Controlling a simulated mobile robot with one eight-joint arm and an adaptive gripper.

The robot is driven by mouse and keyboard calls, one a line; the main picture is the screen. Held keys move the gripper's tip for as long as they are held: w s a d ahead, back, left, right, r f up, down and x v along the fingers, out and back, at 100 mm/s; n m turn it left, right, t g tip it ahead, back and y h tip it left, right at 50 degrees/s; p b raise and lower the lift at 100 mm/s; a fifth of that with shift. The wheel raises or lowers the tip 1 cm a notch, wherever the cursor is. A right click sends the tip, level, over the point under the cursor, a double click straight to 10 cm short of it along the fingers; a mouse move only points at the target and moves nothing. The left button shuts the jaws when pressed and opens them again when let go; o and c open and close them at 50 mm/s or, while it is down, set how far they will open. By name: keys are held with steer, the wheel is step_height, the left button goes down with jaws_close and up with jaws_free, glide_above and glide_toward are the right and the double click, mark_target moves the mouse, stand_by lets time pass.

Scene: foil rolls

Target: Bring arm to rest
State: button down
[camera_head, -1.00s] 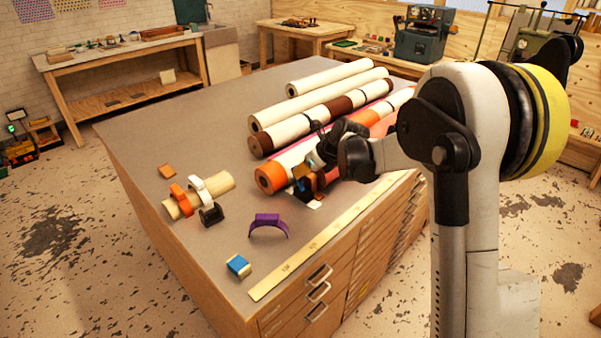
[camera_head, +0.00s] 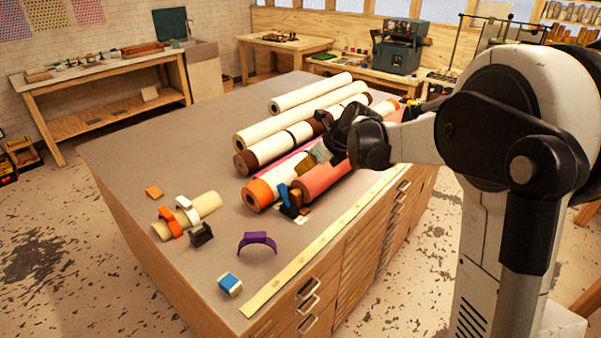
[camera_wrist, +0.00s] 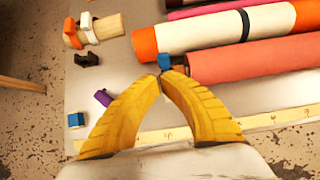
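My gripper (camera_head: 318,155) is above the front rolls in the head view. In the wrist view its two yellow fingers (camera_wrist: 160,78) curve together and their tips appear to meet, with nothing seen between them. A blue and dark clip (camera_head: 289,202) stands near the end of the orange-ended roll (camera_head: 262,194); in the wrist view its blue part (camera_wrist: 165,61) shows just beyond the fingertips. A salmon roll (camera_head: 325,181) lies in front of that roll, partly hidden by my gripper.
The grey-topped drawer cabinet (camera_head: 130,140) also carries white and brown rolls (camera_head: 280,146), a small tan roll (camera_head: 207,203) with clips, a purple band (camera_head: 257,240), a blue block (camera_head: 230,283) and a yellow ruler (camera_head: 330,232). The left of the top is clear.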

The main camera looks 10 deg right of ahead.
steer(key=s+f+n+h+b, duration=0.2)
steer(key=s+n+b, duration=0.1)
steer(key=s+n, duration=1.1)
steer(key=s+f+n+h+b, duration=0.2)
steer(key=s+f+n+b, duration=0.1)
steer(key=s+n, duration=1.2)
steer(key=s, duration=0.4)
steer(key=shift+s+t, duration=0.3)
steer(key=shift+s, duration=0.1)
